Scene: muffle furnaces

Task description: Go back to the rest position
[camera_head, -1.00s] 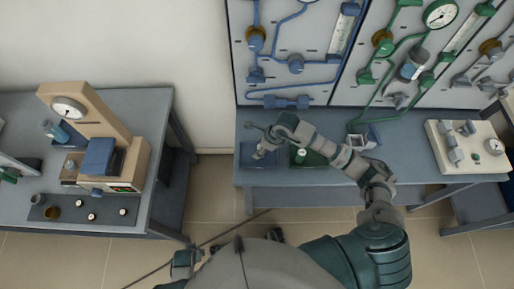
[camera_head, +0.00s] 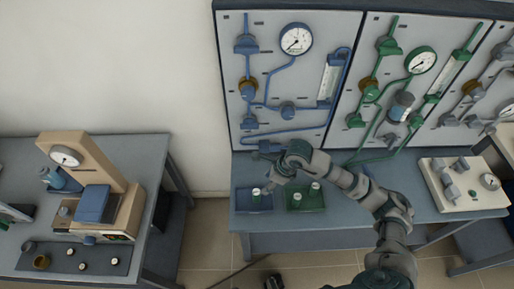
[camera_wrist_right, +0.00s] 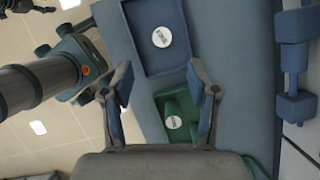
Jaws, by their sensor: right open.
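My right arm reaches in from the lower right in the head view. My right gripper (camera_head: 270,172) is above the front of the middle table, near the blue tray (camera_head: 241,206) and the green tray (camera_head: 306,208). In the wrist view the right gripper (camera_wrist_right: 160,78) has its fingers wide apart with nothing between them. A white-topped piece (camera_head: 256,192) stands in the blue tray, and it also shows in the wrist view (camera_wrist_right: 162,37). Two similar pieces (camera_head: 297,196) (camera_head: 315,186) stand in the green tray.
Behind the table (camera_head: 340,226) stands a panel with blue (camera_head: 295,80) and green piping and gauges. A white valve box (camera_head: 462,188) is at the right. A side table at the left carries a beige gauge device (camera_head: 120,205). A floor gap separates the tables.

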